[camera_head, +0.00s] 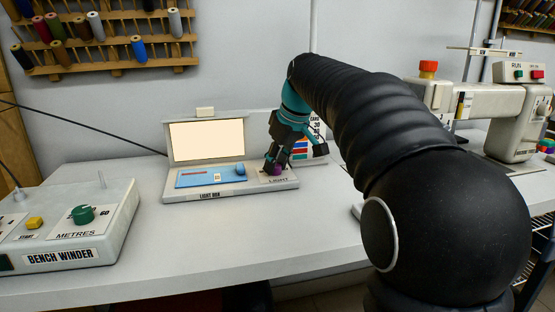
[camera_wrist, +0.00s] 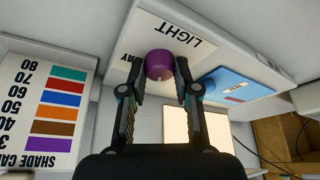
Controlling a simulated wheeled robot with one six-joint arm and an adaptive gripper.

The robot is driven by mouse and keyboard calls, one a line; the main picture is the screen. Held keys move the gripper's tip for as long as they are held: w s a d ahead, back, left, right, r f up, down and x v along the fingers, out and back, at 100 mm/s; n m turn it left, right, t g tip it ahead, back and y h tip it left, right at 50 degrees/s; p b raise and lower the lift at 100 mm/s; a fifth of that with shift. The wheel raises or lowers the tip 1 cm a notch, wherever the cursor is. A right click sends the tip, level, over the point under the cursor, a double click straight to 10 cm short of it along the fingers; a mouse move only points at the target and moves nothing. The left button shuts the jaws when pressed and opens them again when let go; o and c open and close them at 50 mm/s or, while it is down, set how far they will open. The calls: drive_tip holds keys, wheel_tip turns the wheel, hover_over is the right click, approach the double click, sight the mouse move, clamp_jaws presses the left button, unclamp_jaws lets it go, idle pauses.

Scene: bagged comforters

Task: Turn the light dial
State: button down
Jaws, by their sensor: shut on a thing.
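The light dial is a purple knob (camera_head: 275,170) on the right side of the light box (camera_head: 237,193), on a white plate marked LIGHT. In the wrist view the purple knob (camera_wrist: 159,63) sits between the tips of my gripper (camera_wrist: 160,72), with a small pale mark on its near side. My gripper (camera_head: 277,162) reaches down onto the knob and is shut on it. The light box's upright panel (camera_head: 207,140) is a bright cream colour. It also shows in the wrist view (camera_wrist: 187,124). My gripper hides part of the knob and its plate in the head view.
A blue pad (camera_head: 205,177) with a blue rounded object (camera_head: 240,169) lies left of the knob. A shade card (camera_wrist: 45,110) stands close by. The bench winder (camera_head: 70,225) is at left, a sewing machine (camera_head: 500,110) at right. The bench front (camera_head: 250,235) is clear.

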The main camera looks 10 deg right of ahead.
drive_tip(key=m+h+p, duration=0.1)
drive_tip(key=m, duration=0.2)
drive_tip(key=shift+a+r+m, duration=0.1)
drive_tip(key=shift+a+m, duration=0.05)
drive_tip(key=shift+m, duration=0.25)
drive_tip(key=m+h+p, duration=0.2)
drive_tip(key=m, duration=0.2)
drive_tip(key=shift+a+m, duration=0.1)
drive_tip(key=shift+m, duration=0.2)
drive_tip(key=m+h+p, duration=0.1)
drive_tip(key=m, duration=0.3)
drive_tip(key=shift+h+p, duration=0.35)
drive_tip(key=shift+h, duration=0.05)
drive_tip(key=shift+a+m+g+h+p, duration=0.1)
drive_tip(key=shift+m+g+h+p, duration=0.45)
drive_tip(key=shift+m, duration=1.65)
drive_tip(key=c, duration=0.9)
unclamp_jaws()
drive_tip(key=shift+o, duration=0.2)
